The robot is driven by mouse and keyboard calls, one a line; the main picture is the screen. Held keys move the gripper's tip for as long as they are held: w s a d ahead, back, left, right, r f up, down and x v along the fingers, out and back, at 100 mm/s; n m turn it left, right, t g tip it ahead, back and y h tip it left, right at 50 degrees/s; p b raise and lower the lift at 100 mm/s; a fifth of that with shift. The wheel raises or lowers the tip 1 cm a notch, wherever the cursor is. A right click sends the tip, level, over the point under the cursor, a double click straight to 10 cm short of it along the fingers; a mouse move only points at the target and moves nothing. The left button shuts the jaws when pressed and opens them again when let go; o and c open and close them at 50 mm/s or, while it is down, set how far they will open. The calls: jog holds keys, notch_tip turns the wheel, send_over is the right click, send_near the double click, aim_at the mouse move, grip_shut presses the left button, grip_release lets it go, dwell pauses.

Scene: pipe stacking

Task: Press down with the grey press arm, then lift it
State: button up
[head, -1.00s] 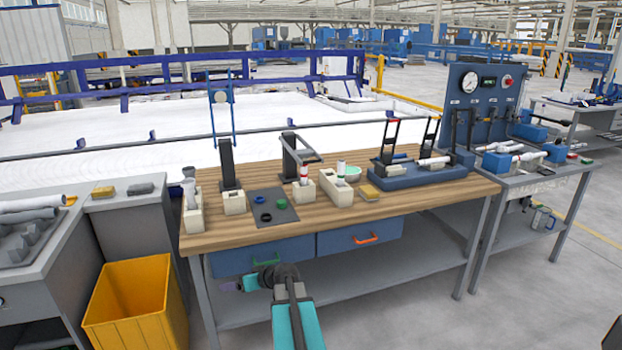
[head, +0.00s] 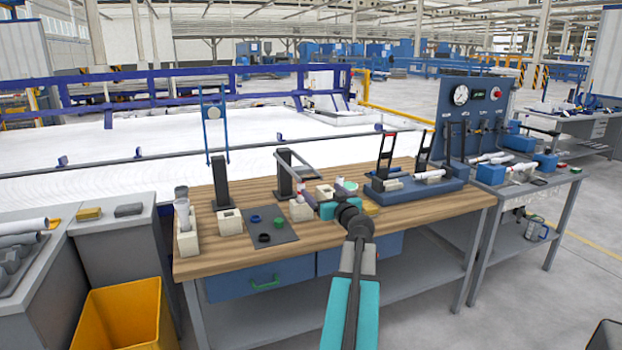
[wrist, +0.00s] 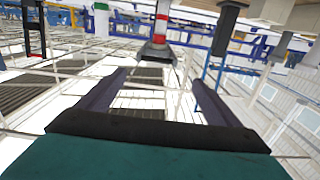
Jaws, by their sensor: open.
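The grey press arm (head: 298,173) is a frame on the black column (head: 285,170) at the middle of the wooden bench (head: 200,262). It reaches forward over a holder with a red-banded pipe (head: 300,198). My gripper (head: 312,206) is open and empty, in front of and just below the press arm, beside that pipe in the head view. Its exact gap to the arm cannot be told. The wrist view is upside down. It shows both spread fingers (wrist: 155,98) with nothing between them, and a red-banded pipe (wrist: 160,28) beyond them.
A second column (head: 219,182) with a raised blue handle (head: 212,130) stands to the left. A dark mat with rings (head: 262,226) lies in front. A blue clamp fixture (head: 410,186) stands right. A yellow bin (head: 122,318) is at lower left.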

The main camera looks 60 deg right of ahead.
jog(key=shift+s+d+r, duration=0.1)
jog(key=shift+s+d, duration=0.05)
jog(key=shift+d, duration=0.05)
jog(key=shift+p+x, duration=1.7)
jog(key=shift+x, duration=5.2)
